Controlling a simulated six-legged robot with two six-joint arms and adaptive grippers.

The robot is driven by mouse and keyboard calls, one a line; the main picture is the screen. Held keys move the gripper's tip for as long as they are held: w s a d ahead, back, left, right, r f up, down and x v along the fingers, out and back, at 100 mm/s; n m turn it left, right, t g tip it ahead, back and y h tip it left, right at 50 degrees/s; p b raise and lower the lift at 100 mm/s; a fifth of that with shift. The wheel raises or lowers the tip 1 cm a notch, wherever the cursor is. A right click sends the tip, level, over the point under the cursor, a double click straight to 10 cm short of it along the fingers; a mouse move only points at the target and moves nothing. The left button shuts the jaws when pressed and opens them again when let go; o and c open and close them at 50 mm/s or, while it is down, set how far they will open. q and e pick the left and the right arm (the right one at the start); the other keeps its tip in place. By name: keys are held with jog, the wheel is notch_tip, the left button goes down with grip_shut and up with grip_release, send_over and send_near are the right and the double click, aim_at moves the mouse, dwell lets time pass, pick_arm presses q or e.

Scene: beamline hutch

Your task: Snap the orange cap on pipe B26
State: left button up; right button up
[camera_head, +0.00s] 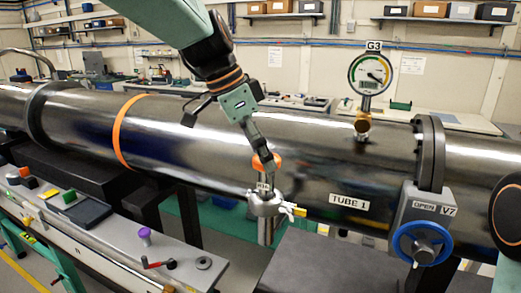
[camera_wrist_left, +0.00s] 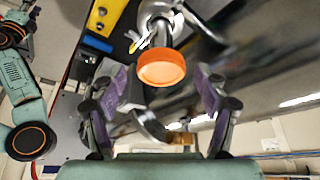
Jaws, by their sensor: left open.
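The orange cap (camera_head: 265,162) is at the upper end of a short upright metal pipe, above a small label too small to read and a metal clamp (camera_head: 265,205). In the left wrist view the cap (camera_wrist_left: 162,67) faces the camera, with the clamp (camera_wrist_left: 158,14) behind it. I cannot tell whether the cap is fully seated. My left gripper (camera_head: 262,148) comes down from above, at the cap. In the left wrist view its purple-padded fingers stand open on either side of the cap, with visible gaps. My right gripper is not in view.
The large steel tube (camera_head: 330,160) runs right behind the pipe. A gauge (camera_head: 369,74) marked G3 and a valve with a blue handwheel (camera_head: 424,243) stand to the right. A bench (camera_head: 110,225) at lower left holds a purple knob (camera_head: 145,236) and a red-handled tool (camera_head: 157,265).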

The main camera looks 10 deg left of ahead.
pick_arm(q)
jog(key=shift+r, duration=0.15)
jog(key=v, duration=1.1)
jog(key=shift+r, duration=0.35)
jog(key=shift+a, duration=0.15)
jog(key=x, duration=1.2)
jog(key=shift+s, duration=0.1)
jog(key=shift+r, duration=0.2)
